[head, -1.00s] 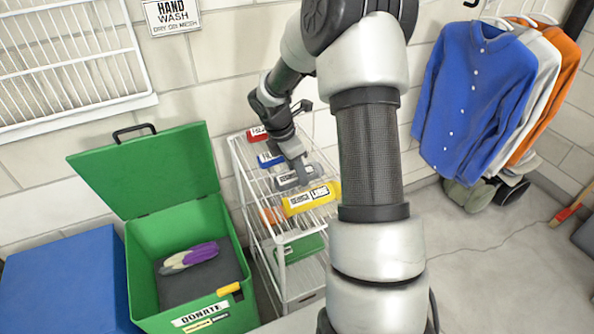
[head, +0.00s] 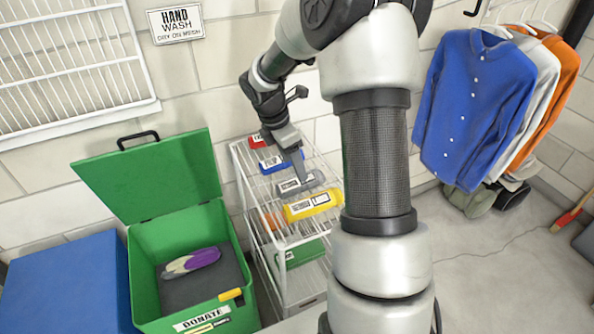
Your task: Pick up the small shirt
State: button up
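Several rolled garments with white labels lie in a row on the top of a white wire rack (head: 240,165): a red one (head: 257,141), a blue one (head: 283,160), a grey one (head: 312,184) and a yellow one (head: 326,204). The labels are too small to read surely, so I cannot tell which roll is the small shirt.
A green donate bin (head: 235,270) with raised lid stands left of the rack, a purple and cream item (head: 192,262) inside. A blue box (head: 65,285) is further left. Blue, white and orange shirts hang at right (head: 470,110). My arm hides the rack's right side.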

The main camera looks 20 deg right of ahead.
aim_at(309, 200)
jog(key=v, duration=0.4)
jog(key=shift+r+p, duration=0.3)
jog(key=shift+r, duration=0.05)
jog(key=shift+o, duration=0.7)
jog(key=shift+a+r, duration=0.15)
jog(key=shift+r, duration=0.15)
jog(key=s+a+r+n+b, duration=0.1)
jog(key=s+n, duration=0.2)
jog(key=n, duration=0.9)
jog(key=s+a+r+n+h+b, duration=0.1)
jog(key=s+r+n+b, duration=0.15)
jog(key=n, duration=0.85)
jog(key=s+a+n+b, duration=0.1)
jog(key=s+n, duration=0.2)
jog(key=n, duration=0.9)
jog(key=b+x, duration=0.1)
jog(key=x, duration=1)
jog(key=shift+s+d+f+b, duration=0.1)
jog(key=shift+d+b, duration=0.05)
jog(key=shift+b, duration=0.25)
jog(key=shift+a+b+x, duration=0.15)
jog(key=shift+b+x, duration=0.15)
jog(key=shift+x, duration=1.1)
jog(key=shift+a+b+x, duration=0.15)
jog(key=shift+b+x, duration=0.1)
jog(key=shift+x, duration=1.1)
